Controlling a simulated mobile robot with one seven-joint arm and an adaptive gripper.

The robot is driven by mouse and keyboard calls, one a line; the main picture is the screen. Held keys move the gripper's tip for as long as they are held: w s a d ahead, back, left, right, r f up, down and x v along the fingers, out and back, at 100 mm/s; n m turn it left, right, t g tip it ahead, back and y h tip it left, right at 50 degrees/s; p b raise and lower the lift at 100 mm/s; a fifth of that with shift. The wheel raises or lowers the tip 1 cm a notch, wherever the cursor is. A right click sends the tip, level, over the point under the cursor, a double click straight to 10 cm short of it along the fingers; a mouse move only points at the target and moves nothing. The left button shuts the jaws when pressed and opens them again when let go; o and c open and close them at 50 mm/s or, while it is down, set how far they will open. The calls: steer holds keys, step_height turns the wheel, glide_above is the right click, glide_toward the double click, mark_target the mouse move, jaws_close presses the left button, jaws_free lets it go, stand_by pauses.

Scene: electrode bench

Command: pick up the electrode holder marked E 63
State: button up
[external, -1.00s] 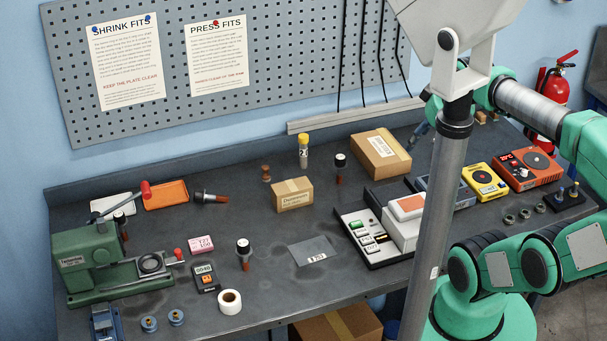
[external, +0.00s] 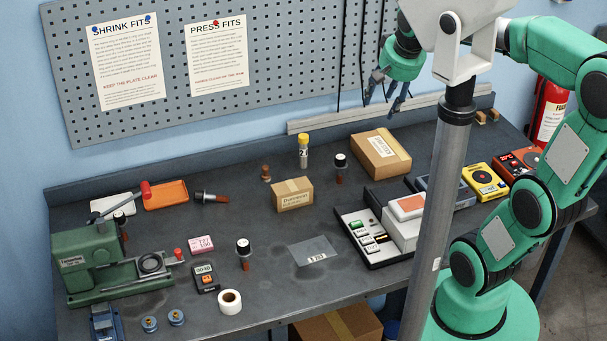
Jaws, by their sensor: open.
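Several electrode holders with black tops and brown stems are on the bench. One stands at the front centre-left (external: 243,252), one at the back centre (external: 340,166), and one beside the green press (external: 121,224). Another lies on its side (external: 210,198) near the orange tray. Their markings are too small to read, so I cannot tell which is E 63. My gripper (external: 380,106) is open and empty, fingers pointing down, raised in front of the pegboard towards the back right. It is apart from all the holders.
A green press (external: 90,262) stands at the left. Cardboard boxes (external: 292,195) (external: 381,154), a yellow-capped tube (external: 303,152), a black tray (external: 352,236) and a yellow device (external: 484,181) occupy the middle and right. A grey post (external: 443,200) crosses the view. The bench's front middle is mostly clear.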

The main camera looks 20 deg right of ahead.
steer(key=w+a+m+g+p, duration=0.1)
steer(key=w+a+m, duration=0.1)
steer(key=w+a, duration=0.35)
steer(key=w+a+m+p, duration=0.1)
steer(key=w+a+m, duration=0.15)
steer(key=w, duration=0.55)
steer(key=m+g+p, duration=0.3)
steer(key=m+p, duration=0.3)
steer(key=m, duration=0.6)
glide_above(208, 197)
step_height(208, 197, down, 31)
steer(key=shift+a+r+h, duration=0.15)
steer(key=shift+a+h, duration=0.05)
steer(key=shift+h, duration=0.1)
steer(key=shift+n, duration=0.25)
steer(key=shift+f+p, duration=0.4)
steer(key=shift+f, duration=3.9)
steer(key=shift+f, duration=0.1)
steer(key=shift+d+f+p, duration=0.15)
steer(key=shift+f+p, duration=0.15)
steer(key=shift+f, duration=2.2)
